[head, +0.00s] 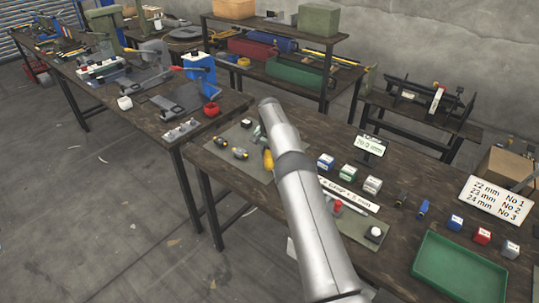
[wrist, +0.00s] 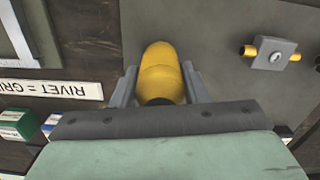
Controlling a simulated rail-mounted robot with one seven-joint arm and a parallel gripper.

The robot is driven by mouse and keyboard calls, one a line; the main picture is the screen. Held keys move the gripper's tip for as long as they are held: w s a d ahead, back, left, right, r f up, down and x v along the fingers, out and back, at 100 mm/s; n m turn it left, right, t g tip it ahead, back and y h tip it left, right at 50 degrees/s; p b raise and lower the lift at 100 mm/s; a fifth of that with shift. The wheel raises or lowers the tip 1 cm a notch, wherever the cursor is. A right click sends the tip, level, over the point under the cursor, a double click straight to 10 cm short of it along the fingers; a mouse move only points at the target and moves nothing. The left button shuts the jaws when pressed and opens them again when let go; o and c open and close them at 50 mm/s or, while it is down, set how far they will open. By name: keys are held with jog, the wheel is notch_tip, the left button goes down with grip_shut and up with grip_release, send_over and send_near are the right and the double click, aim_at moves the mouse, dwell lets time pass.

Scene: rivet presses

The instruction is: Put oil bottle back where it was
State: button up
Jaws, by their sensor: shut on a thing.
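The oil bottle is yellow with a rounded end. It sits between the two fingers of my gripper (wrist: 160,84) in the wrist view, and my gripper is shut on the oil bottle (wrist: 162,62). In the head view a small yellow part of the oil bottle (head: 268,159) shows beside my silver arm. My arm hides most of the gripper there, and whether the bottle touches the bench cannot be told. The spot under the bottle is also hidden.
The dark wooden bench (head: 405,178) holds a grey-green mat (head: 215,158) with small yellow-and-black parts, a sign strip (head: 352,196), coloured boxes, a small display (head: 370,146) and a green tray (head: 458,272). A grey block with a brass rod (wrist: 272,53) lies right of the bottle in the wrist view.

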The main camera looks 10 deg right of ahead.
jog(key=shift+f, duration=0.25)
jog(key=o, duration=1.1)
jog(key=shift+r, duration=0.1)
